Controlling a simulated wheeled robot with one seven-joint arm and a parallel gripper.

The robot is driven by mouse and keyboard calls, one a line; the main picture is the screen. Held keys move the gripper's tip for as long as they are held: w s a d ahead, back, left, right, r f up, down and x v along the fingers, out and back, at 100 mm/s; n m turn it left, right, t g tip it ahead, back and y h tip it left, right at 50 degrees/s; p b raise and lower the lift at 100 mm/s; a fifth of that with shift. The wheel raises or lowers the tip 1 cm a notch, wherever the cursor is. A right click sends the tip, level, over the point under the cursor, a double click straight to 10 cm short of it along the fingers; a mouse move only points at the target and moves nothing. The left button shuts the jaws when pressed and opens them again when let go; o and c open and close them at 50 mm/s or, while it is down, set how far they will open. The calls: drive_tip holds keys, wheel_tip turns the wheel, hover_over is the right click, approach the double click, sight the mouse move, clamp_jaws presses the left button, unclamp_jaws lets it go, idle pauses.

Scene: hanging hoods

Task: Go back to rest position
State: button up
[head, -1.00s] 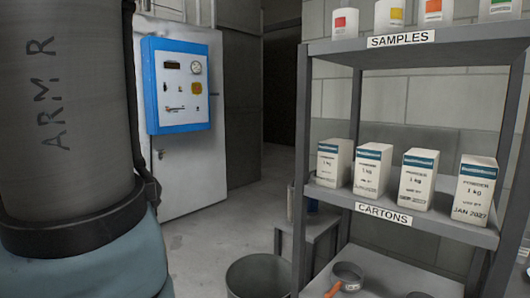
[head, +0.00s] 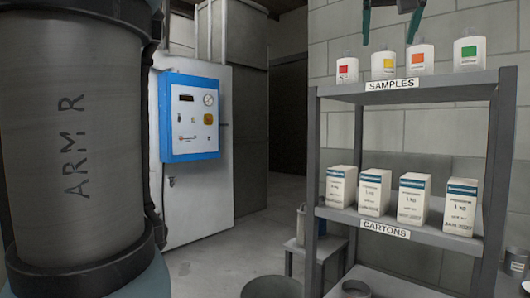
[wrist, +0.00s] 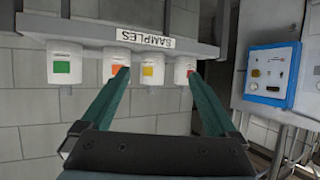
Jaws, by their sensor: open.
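My gripper (head: 388,32) shows at the top edge of the head view, its two dark green fingers apart, pointing down above the sample jars. In the wrist view, which looks upside down, my gripper (wrist: 159,78) is open with nothing between its fingers. The white jars have red (head: 347,71), yellow (head: 384,65), orange (head: 420,60) and green (head: 471,54) labels and stand in a row on the top shelf. In the wrist view, the finger tips overlap the orange jar (wrist: 115,67) and the red jar (wrist: 184,70); contact cannot be told.
The grey rack (head: 312,170) has a SAMPLES shelf above a CARTONS shelf with several white cartons (head: 373,192). A blue control panel (head: 189,117) is on a pale cabinet at left. A grey bin (head: 272,288) stands on the floor.

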drive_tip(key=w+a+f+g+y, duration=0.1)
drive_tip(key=w+a+f+g, duration=0.2)
drive_tip(key=f, duration=0.7)
drive_tip(key=w+a+f+y, duration=0.1)
drive_tip(key=w+a+f, duration=0.2)
drive_tip(key=a+f, duration=0.45)
drive_tip(key=w+a+f+g+y, duration=0.1)
drive_tip(key=w+a+f+g, duration=0.15)
drive_tip(key=f, duration=0.95)
drive_tip(key=s+a+f+n+g, duration=0.1)
drive_tip(key=s+a+f, duration=0.3)
drive_tip(key=a+f, duration=0.2)
drive_tip(key=s+a+f+n+g, duration=0.1)
drive_tip(key=s+a+f, duration=0.3)
drive_tip(key=f, duration=0.6)
drive_tip(key=s+a+f+n+g+y, duration=0.1)
drive_tip(key=s+a+f+g, duration=0.2)
drive_tip(key=a+f, duration=0.6)
drive_tip(key=shift+s, duration=0.85)
